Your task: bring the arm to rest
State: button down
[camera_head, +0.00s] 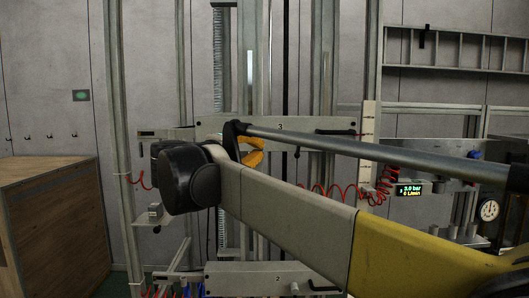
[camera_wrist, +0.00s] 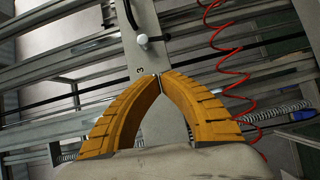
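My gripper (camera_wrist: 160,76) has two ribbed orange fingers. In the wrist view their tips meet in a point, with nothing seen between them. A grey panel marked 3 (camera_wrist: 145,60) with a white knob (camera_wrist: 142,39) lies behind the fingertips; I cannot tell how far. In the head view the orange fingers (camera_head: 254,151) show in front of this grey panel (camera_head: 305,133), partly hidden by my arm. My arm reaches from the lower right to the middle of the picture.
Upright metal posts (camera_head: 117,110) and a lower panel marked 2 (camera_head: 272,279) stand around my arm. Red coiled hoses (camera_head: 383,185) hang by a pressure display (camera_head: 410,190) and a gauge (camera_head: 488,210). A wooden cabinet (camera_head: 55,220) stands left; a ladder (camera_head: 460,50) hangs at upper right.

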jog(key=s+d+f+m+g+y+b, duration=0.15)
jog(key=s+d+f+b, duration=0.4)
jog(key=f, duration=0.55)
jog(key=s+d+f+m+g+y+b, duration=0.1)
jog(key=s+d+f+g+b, duration=0.1)
jog(key=s+d+f+b, duration=0.65)
jog(key=d+f+m+g+y+b, duration=0.15)
jog(key=d+f, duration=0.25)
jog(key=f, duration=1)
jog(key=s+f+m+y+b, duration=0.2)
jog(key=s+f+b, duration=0.3)
jog(key=f, duration=0.6)
jog(key=s+d+f+m+g+y+b, duration=0.1)
jog(key=s+f+b, duration=0.4)
jog(key=f, duration=0.6)
jog(key=s+f+m+g+y+b, duration=0.1)
jog(key=s+f+m+y+b, duration=0.1)
jog(key=s+f+b, duration=0.3)
jog(key=s+f+m, duration=0.1)
jog(key=s+f, duration=0.2)
jog(key=f, duration=0.4)
jog(key=shift+s+d+y, duration=0.15)
jog(key=shift+s+y, duration=0.05)
jog(key=shift+y, duration=0.2)
